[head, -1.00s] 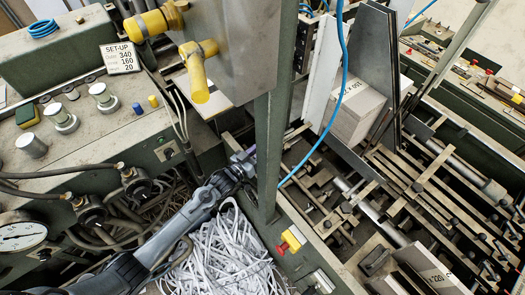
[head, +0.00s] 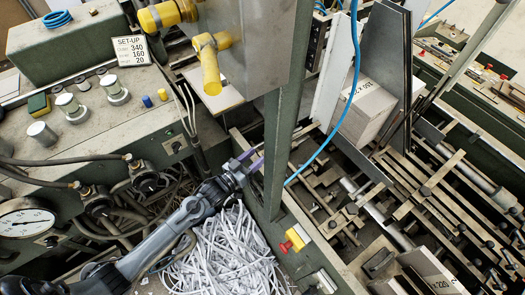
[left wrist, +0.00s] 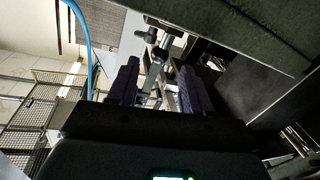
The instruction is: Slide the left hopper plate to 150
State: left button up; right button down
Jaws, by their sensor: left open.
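In the head view a tall pale plate (head: 336,62) stands left of a stack of grey board (head: 364,108); I take it as the left hopper plate. A dark upright plate (head: 386,62) stands on the stack's other side. My left gripper (head: 250,154) reaches in from the lower left, with its purple fingers close to the green post, left of and apart from the pale plate. In the left wrist view my left gripper (left wrist: 158,88) is open and empty, with metal rods beyond its fingers. No scale reading is legible. My right gripper is not seen.
A green post (head: 283,140) and a blue hose (head: 340,125) stand between my left gripper and the hopper. A bin of paper strips (head: 228,250) lies below my arm. A set-up card (head: 131,49) reads 340, 160, 20. Yellow handles (head: 210,62) hang above.

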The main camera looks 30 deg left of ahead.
pick_arm(q)
jog(key=shift+v, duration=2.1)
